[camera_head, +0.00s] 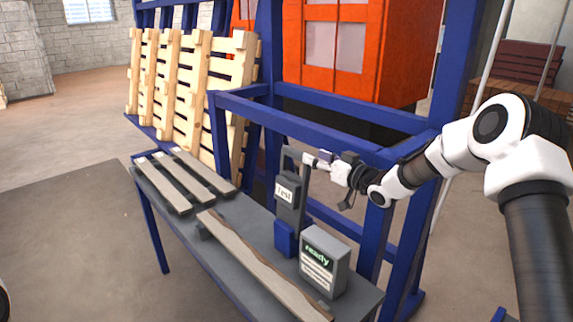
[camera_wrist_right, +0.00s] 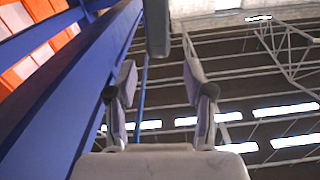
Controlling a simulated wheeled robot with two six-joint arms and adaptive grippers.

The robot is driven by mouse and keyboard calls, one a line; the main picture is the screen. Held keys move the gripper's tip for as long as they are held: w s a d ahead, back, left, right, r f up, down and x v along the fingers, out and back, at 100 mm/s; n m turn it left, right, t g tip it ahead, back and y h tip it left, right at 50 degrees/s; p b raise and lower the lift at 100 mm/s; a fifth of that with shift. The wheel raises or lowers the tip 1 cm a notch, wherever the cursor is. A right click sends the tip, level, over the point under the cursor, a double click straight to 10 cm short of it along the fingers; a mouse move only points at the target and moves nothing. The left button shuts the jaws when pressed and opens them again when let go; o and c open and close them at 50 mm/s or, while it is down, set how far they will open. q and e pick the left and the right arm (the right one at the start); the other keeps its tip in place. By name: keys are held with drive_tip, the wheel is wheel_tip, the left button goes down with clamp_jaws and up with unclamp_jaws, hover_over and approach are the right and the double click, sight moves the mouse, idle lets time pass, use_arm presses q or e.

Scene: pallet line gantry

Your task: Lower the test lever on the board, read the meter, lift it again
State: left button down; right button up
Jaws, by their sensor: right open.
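The grey upright test board (camera_head: 287,212) stands on the bench, with a white label and a blue block at its foot. The grey lever (camera_head: 288,157) is raised at the board's top. The meter (camera_head: 323,262) is a grey box in front of the board, and its green display reads "ready". My right gripper (camera_head: 316,160) is at the lever's upper end. In the right wrist view my right gripper (camera_wrist_right: 160,85) is open, and a grey bar (camera_wrist_right: 157,28), apparently the lever's, lies ahead between the fingertips. Contact cannot be told. My left gripper is not in view.
The bench (camera_head: 228,252) carries a long weathered board (camera_head: 255,262) and several grey slats (camera_head: 165,185). A blue gantry frame (camera_head: 310,128) rises right behind the lever. Wooden pallets (camera_head: 190,85) lean at the back left, and an orange cabinet (camera_head: 362,50) stands behind the frame.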

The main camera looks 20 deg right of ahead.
sight(296, 154)
drive_tip(key=x, duration=0.2)
drive_tip(key=f+x, duration=0.1)
drive_tip(key=x, duration=0.2)
drive_tip(key=p+x, duration=0.1)
drive_tip(key=x, duration=0.1)
drive_tip(key=shift+w+a+f, duration=0.2)
drive_tip(key=shift+w+f, duration=0.3)
drive_tip(key=shift+w, duration=0.2)
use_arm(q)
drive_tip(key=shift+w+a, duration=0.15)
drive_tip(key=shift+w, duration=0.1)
use_arm(e)
drive_tip(key=shift+s+r, duration=0.1)
drive_tip(key=shift+s, duration=0.05)
clamp_jaws()
